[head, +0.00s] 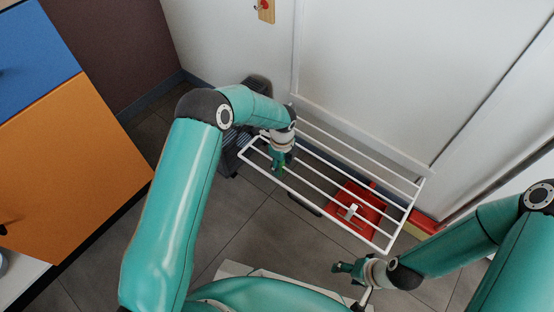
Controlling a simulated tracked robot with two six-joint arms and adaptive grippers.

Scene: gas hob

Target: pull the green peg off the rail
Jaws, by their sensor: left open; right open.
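The white rack (322,186) with several thin rails stands out from the white wall. My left gripper (279,166) is open, over the left part of the rack and close to its rails. A small green patch at its fingertips seems to be the green peg (284,169), mostly hidden by the gripper. I cannot tell whether the fingers touch it. My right gripper (342,267) is open and empty, in front of the rack's near right corner and apart from it.
A small white piece (350,212) shows at the rack's right part. A red object (364,204) lies below it on the grey tiled floor (250,233). A dark ribbed object (232,146) stands behind my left forearm. An orange and blue cabinet (75,170) is at left.

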